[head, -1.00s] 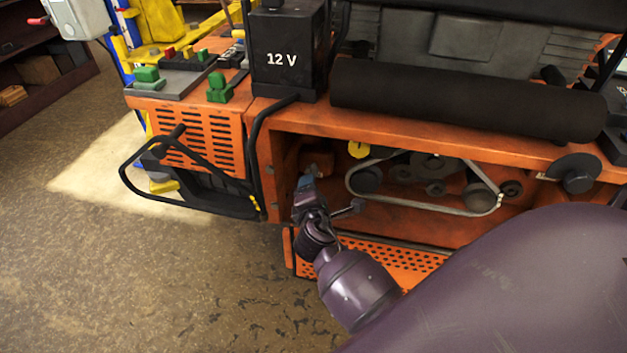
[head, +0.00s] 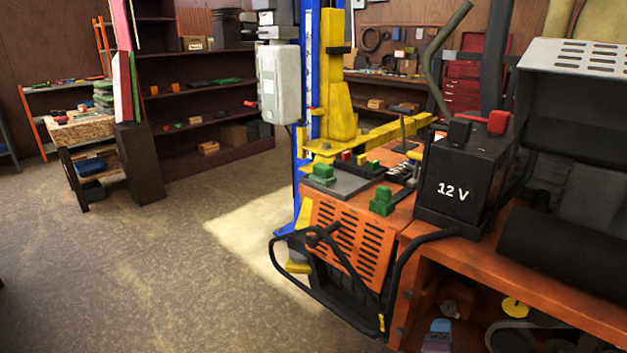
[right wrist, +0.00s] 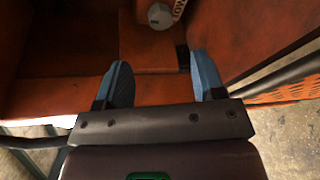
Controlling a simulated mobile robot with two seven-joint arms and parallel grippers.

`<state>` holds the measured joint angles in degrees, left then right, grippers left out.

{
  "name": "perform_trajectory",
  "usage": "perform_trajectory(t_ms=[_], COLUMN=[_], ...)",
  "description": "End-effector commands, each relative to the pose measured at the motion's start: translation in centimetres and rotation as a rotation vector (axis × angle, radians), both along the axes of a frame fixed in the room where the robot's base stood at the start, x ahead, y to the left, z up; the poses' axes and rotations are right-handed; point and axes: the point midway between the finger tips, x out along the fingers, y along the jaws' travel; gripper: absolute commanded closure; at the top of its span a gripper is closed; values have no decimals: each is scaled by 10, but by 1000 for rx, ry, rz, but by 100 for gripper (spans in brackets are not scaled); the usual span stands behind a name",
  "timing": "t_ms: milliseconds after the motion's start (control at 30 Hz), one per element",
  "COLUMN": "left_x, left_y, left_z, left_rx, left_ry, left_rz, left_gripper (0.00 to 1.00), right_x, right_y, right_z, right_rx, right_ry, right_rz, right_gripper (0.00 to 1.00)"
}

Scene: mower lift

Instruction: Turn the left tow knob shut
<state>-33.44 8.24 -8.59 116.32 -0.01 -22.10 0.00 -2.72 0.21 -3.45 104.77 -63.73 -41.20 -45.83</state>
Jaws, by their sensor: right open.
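A small grey knob (right wrist: 160,16) with a pale lettered tag shows at the top edge of the right wrist view, inside the orange housing. The lettering is upside down and cut off; it may be the tow knob. The right gripper also shows at the bottom edge of the head view (head: 438,328). My left gripper is not in view.
The orange mower housing (head: 477,240) carries a black 12 V battery (head: 464,182). A black bar loop (head: 275,268) stands out at its left. A yellow and blue lift (head: 335,90) stands behind. The floor at left (head: 130,260) is clear.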

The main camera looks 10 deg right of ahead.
Motion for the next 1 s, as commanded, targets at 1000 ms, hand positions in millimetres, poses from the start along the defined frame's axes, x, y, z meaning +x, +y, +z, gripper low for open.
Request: perform_trajectory(t_ms=[1000], left_x=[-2], left_y=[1], left_z=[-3], left_rx=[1], left_ry=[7], left_rz=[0], left_gripper=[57], right_x=[-192], right_y=[48], right_z=[-96], right_rx=[1674], right_ry=[-258], right_rz=[-248], right_gripper=[37])
